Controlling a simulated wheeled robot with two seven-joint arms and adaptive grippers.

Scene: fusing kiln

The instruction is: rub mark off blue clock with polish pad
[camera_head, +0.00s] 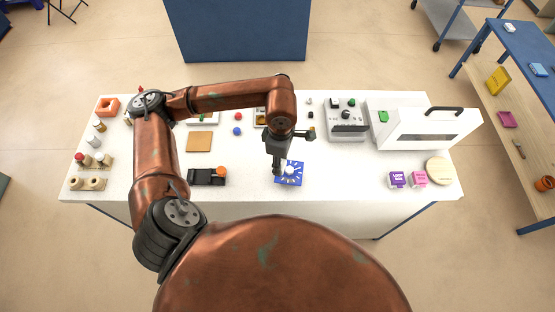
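The blue clock (296,180) is a flat blue square with pale marks. It lies near the front edge of the white table, right of the middle. My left arm reaches in from the left, and its dark gripper (279,166) points down over the clock's left part, hiding some of it. A small pale spot shows at the clock's middle beside the fingers; I cannot tell whether it is part of the clock or the polish pad. The fingers are too small to tell whether they are shut or hold anything. I cannot make out the mark. My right gripper is out of view.
A black block with an orange top (207,176) stands left of the clock. A grey control box (347,122) and white kiln (425,130) stand behind.

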